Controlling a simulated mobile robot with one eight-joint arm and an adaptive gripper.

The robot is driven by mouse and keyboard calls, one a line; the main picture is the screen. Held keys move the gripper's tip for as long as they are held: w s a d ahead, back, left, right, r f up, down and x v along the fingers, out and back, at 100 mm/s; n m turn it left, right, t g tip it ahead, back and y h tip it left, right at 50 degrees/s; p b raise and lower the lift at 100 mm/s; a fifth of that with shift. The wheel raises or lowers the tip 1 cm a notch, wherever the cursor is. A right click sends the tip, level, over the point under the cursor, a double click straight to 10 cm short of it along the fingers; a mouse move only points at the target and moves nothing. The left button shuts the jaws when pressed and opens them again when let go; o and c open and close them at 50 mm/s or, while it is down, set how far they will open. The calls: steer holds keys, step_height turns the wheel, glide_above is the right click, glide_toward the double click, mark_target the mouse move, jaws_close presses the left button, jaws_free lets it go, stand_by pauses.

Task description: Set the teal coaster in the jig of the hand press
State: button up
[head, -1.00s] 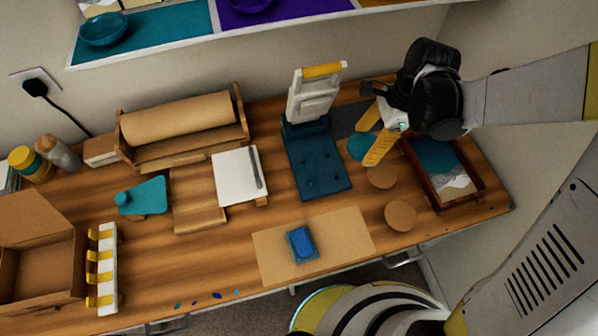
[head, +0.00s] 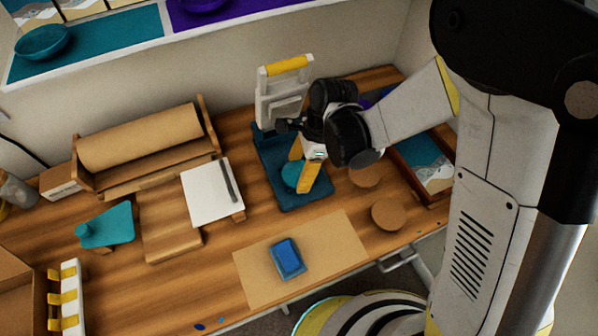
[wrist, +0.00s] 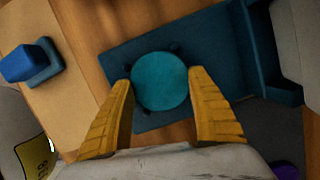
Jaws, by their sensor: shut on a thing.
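The teal coaster (head: 290,177) is a round disc held between the yellow fingers of my gripper (head: 305,174). In the wrist view the coaster (wrist: 160,81) lies between the two fingertips (wrist: 162,84). The hand press (head: 270,155) has a dark blue base and an upright white frame with a yellow handle. The coaster is over the base plate, and small dark pegs of the jig (wrist: 175,47) show around its edge. I cannot tell whether it touches the plate or hangs just above it. My gripper and wrist hide part of the press.
Cork discs (head: 389,215) and a framed tray (head: 447,187) lie to the right of the press. A blue block (head: 287,258) sits on a brown mat (head: 335,245) in front. A white pad (head: 207,193) and a paper roll holder (head: 150,140) stand left.

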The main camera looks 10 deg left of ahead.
steer(key=shift+f, duration=0.15)
steer(key=o, duration=1.1)
steer(key=shift+o, duration=0.2)
steer(key=d+r+n+t+p, duration=0.25)
steer(key=d+r, duration=0.45)
steer(key=r, duration=0.4)
steer(key=d+r+n+t+p, duration=0.1)
steer(key=d+r+n+p, duration=0.15)
steer(key=d+r, duration=0.55)
steer(key=s+d+r+n+t+h, duration=0.2)
steer(key=s+d+r+n+t, duration=0.2)
steer(key=d+r+n, duration=0.3)
steer(key=s+d+n, duration=0.1)
steer(key=d+n, duration=0.1)
steer(key=d, duration=0.1)
steer(key=shift+s+d+r+t+h, duration=0.2)
steer(key=shift+s+t+h, duration=0.15)
steer(key=shift+h, duration=0.05)
